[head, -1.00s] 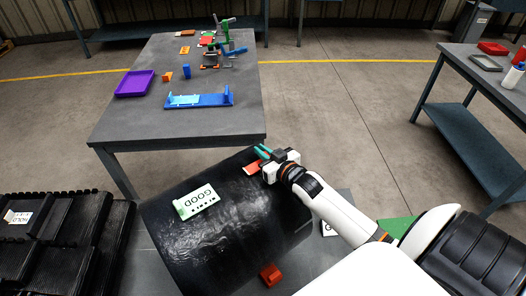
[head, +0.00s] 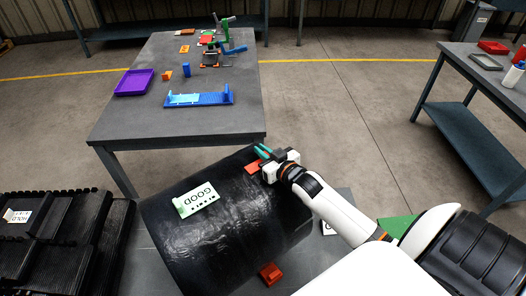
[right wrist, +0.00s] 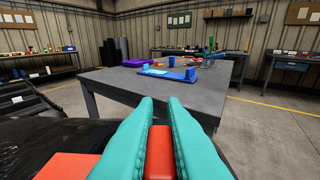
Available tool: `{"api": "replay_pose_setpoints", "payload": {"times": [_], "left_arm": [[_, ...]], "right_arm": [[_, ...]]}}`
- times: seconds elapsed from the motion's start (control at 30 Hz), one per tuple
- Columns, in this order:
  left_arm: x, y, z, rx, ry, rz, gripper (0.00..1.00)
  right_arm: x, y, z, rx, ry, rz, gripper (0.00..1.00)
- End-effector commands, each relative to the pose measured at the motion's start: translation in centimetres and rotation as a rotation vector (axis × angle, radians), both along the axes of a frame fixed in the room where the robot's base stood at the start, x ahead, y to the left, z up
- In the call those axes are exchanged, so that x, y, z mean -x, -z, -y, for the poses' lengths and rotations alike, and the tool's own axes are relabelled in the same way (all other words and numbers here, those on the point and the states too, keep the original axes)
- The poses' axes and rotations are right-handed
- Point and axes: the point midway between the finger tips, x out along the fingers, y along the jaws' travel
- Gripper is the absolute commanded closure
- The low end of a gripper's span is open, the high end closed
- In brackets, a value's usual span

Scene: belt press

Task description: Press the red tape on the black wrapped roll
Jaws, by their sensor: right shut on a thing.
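The black wrapped roll (head: 225,235) lies at the lower middle of the head view, with shiny dark wrap. A red tape patch (head: 253,168) shows near its far right end, just left of my right gripper (head: 263,151). My right gripper has teal fingers and is at the roll's far edge. In the right wrist view the fingers (right wrist: 160,128) are shut on a red piece (right wrist: 159,153). A flat red-orange patch (right wrist: 68,166) lies on the black surface to their left. I cannot tell whether the two red parts join. My left gripper is not in view.
A white GOOD card (head: 197,198) lies on the roll. A red block (head: 270,273) is at its near right side. A grey table (head: 130,125) beyond holds a purple tray (head: 134,83) and a blue fixture (head: 200,99). Black ridged pieces (head: 70,245) lie at left.

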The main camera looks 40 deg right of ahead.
Motion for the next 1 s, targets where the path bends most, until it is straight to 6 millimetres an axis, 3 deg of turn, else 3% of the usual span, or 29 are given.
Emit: {"api": "replay_pose_setpoints", "payload": {"times": [1.0], "left_arm": [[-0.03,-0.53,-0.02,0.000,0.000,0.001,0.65]], "right_arm": [[0.20,0.55,-0.11,-0.002,0.000,-0.015,1.00]]}}
